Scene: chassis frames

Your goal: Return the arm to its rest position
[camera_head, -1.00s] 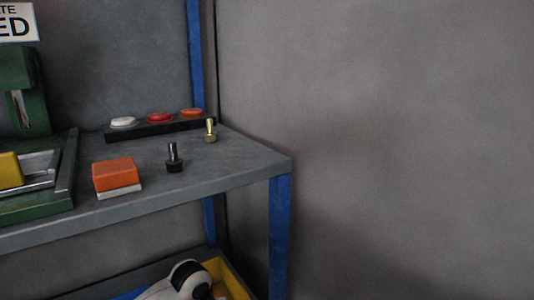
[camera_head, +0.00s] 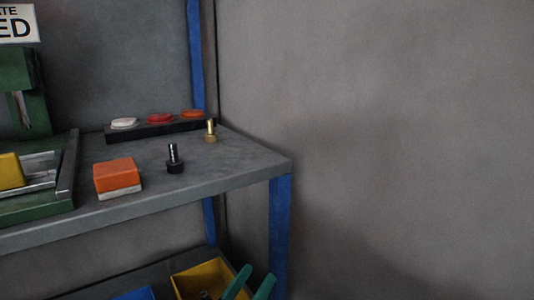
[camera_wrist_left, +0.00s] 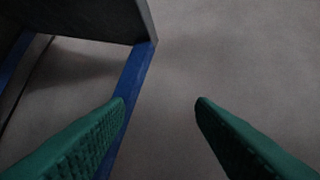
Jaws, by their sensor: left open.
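My left gripper (camera_head: 259,271) shows at the bottom of the head view, its two green fingers pointing up beside the workbench's blue front leg (camera_head: 280,235). In the left wrist view my left gripper (camera_wrist_left: 160,101) is open, with nothing between its fingers. The blue leg (camera_wrist_left: 135,85) and the dark underside of a shelf show beyond them. The rest of my left arm is out of the picture. My right gripper is in neither view.
On the grey benchtop (camera_head: 225,165) stand a dark bolt (camera_head: 174,160), a brass bolt (camera_head: 211,132), an orange-and-white block (camera_head: 117,178), a strip with three buttons (camera_head: 160,128) and a green machine (camera_head: 25,90). A yellow bin (camera_head: 205,276) sits below. The right side is bare wall.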

